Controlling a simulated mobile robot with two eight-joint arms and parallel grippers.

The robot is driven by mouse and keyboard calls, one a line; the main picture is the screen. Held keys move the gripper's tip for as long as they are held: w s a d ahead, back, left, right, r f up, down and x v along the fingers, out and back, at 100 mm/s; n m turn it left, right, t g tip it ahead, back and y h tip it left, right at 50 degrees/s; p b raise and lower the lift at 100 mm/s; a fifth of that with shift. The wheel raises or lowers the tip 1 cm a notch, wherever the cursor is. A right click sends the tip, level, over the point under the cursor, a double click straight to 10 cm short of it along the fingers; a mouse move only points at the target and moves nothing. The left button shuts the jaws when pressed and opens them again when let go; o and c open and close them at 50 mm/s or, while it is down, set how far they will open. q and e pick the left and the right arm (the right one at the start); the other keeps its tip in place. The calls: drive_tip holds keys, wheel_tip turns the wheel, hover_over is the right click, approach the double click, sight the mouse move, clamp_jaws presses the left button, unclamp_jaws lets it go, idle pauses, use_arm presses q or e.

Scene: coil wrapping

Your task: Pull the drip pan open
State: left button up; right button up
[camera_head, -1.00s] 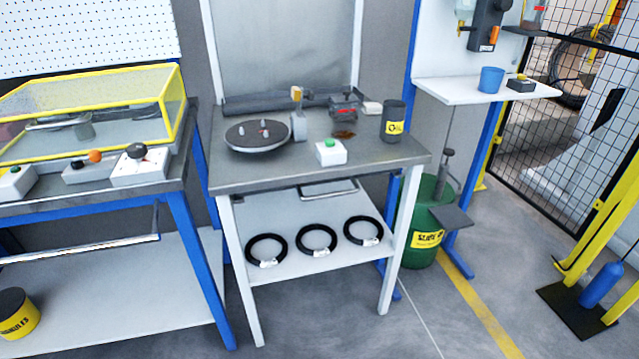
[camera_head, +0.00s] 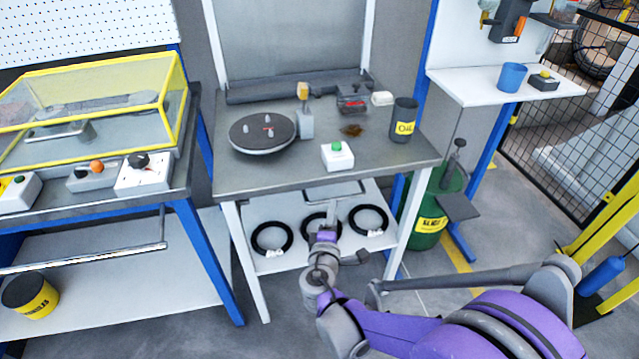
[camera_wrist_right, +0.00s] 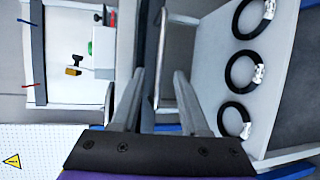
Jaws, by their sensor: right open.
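The drip pan (camera_head: 346,190) shows only as a narrow pale metal edge or handle bar under the front of the middle table's top. The rest of it is hidden beneath the tabletop. My right gripper (camera_head: 329,212) is just in front of and below this edge, pointing toward the table. In the right wrist view my gripper (camera_wrist_right: 158,75) is open, its two fingers apart with nothing held. The pan's bar (camera_wrist_right: 160,55) lies ahead near the gap between the fingertips; I cannot tell whether they touch. My left gripper is not in view.
The table (camera_head: 240,182) carries a turntable (camera_head: 262,133), a green-button box (camera_head: 337,155), an oil can (camera_head: 403,121) and a brown spill (camera_head: 352,131). Several black coils (camera_head: 369,219) lie on its lower shelf. A green bin (camera_head: 433,205) stands right of the table.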

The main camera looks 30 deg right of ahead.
sight(337, 198)
drive_tip(key=b+x, duration=0.1)
drive_tip(key=x, duration=0.9)
drive_tip(key=shift+d+f, duration=0.1)
drive_tip(key=shift+d, duration=0.15)
clamp_jaws()
idle(1.0)
